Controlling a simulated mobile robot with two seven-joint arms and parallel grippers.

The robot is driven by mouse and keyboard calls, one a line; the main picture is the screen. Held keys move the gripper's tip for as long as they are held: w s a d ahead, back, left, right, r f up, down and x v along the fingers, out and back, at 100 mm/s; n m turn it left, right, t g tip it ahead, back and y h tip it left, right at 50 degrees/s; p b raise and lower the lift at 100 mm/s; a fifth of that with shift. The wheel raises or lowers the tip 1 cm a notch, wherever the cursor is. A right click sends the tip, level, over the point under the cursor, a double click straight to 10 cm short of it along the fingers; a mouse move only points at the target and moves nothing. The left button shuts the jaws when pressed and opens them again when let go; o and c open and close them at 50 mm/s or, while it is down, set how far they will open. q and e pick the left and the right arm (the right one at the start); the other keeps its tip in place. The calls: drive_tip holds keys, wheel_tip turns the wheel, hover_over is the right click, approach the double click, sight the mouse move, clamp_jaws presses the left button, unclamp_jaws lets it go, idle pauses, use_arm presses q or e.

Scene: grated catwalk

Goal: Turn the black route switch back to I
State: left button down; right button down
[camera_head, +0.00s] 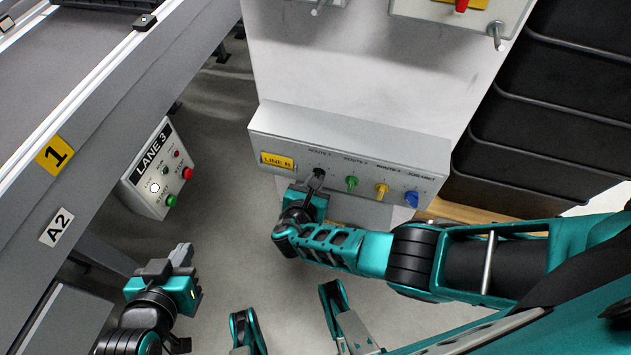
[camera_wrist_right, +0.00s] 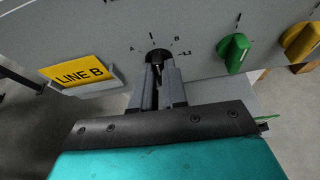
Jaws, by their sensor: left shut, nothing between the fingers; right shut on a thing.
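The black route switch (camera_head: 320,172) is the leftmost knob on a grey panel box (camera_head: 265,120), beside the yellow LINE B label (camera_head: 278,160). My right gripper (camera_head: 314,187) is at the switch, shut on it. In the right wrist view the black switch (camera_wrist_right: 157,56) shows between the two fingertips (camera_wrist_right: 158,78); its lower part is hidden by them. Small marks, among them A and B, surround it; its exact pointing is hard to tell. My left gripper (camera_head: 180,257) is shut and empty, low at the left, away from the panel.
Green (camera_head: 352,183), yellow (camera_head: 382,190) and blue (camera_head: 411,198) knobs sit right of the black switch. A LANE 3 button box (camera_head: 150,190) and a conveyor frame (camera_head: 90,110) stand left. Black bins (camera_head: 550,130) are stacked right. Open floor lies between the conveyor and panel.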

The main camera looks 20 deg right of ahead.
idle(0.3)
drive_tip(key=c, duration=1.2)
unclamp_jaws()
drive_tip(key=shift+o, duration=0.2)
use_arm(q)
drive_tip(key=shift+r, duration=0.2)
